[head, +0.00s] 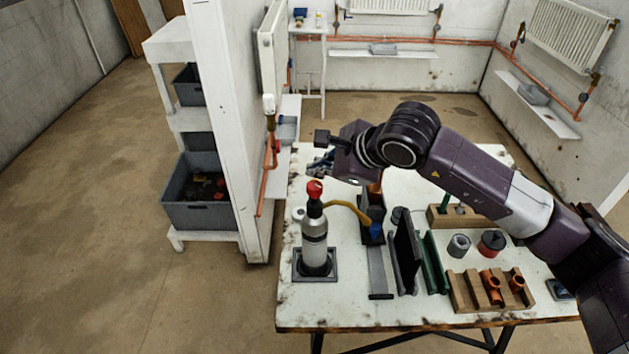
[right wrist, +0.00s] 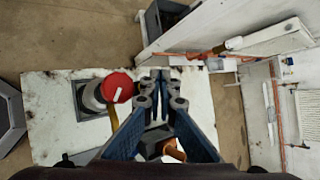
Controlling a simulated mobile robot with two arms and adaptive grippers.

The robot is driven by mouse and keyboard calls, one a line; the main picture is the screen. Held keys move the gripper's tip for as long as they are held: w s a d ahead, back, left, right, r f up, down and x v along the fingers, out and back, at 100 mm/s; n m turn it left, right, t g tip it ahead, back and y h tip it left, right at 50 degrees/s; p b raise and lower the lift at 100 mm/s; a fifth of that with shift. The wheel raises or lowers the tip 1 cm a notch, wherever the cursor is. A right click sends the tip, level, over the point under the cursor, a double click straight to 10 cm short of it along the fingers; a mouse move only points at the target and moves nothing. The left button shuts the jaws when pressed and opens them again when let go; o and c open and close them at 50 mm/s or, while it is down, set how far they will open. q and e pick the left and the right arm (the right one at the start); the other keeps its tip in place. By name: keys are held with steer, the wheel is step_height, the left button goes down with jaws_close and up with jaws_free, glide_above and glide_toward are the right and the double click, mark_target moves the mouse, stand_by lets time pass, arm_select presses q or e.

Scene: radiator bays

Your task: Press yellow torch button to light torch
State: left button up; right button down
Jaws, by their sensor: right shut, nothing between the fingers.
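A grey gas bottle (head: 314,243) with a black top and a red knob (head: 315,189) stands upright on a dark square base on the table. The red knob also shows in the right wrist view (right wrist: 117,87), left of my fingers. A yellow hose (head: 349,207) runs from the bottle to a dark holder (head: 372,210) partly under my arm. The yellow button cannot be made out, and the torch is mostly hidden. My right gripper (head: 319,166) is shut and empty above the table, behind the red knob. Its blue fingers show in the right wrist view (right wrist: 161,88). My left gripper is out of view.
The white table (head: 350,315) also holds a dark upright plate (head: 406,250), a green bar (head: 435,262) and a wooden block with copper fittings (head: 470,294). A white post (head: 232,130) and shelves with grey bins (head: 203,214) stand to the left. Floor at far left is clear.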

steer(key=shift+f, duration=0.1)
stand_by(0.7)
steer(key=shift+f+b, duration=0.3)
steer(key=shift+b, duration=0.5)
steer(key=shift+f+b, duration=0.55)
steer(key=shift+b, duration=0.15)
stand_by(0.5)
steer(key=shift+r, duration=0.9)
steer(key=shift+r, duration=0.1)
steer(key=shift+r+p, duration=0.95)
steer(key=shift+r, duration=1.5)
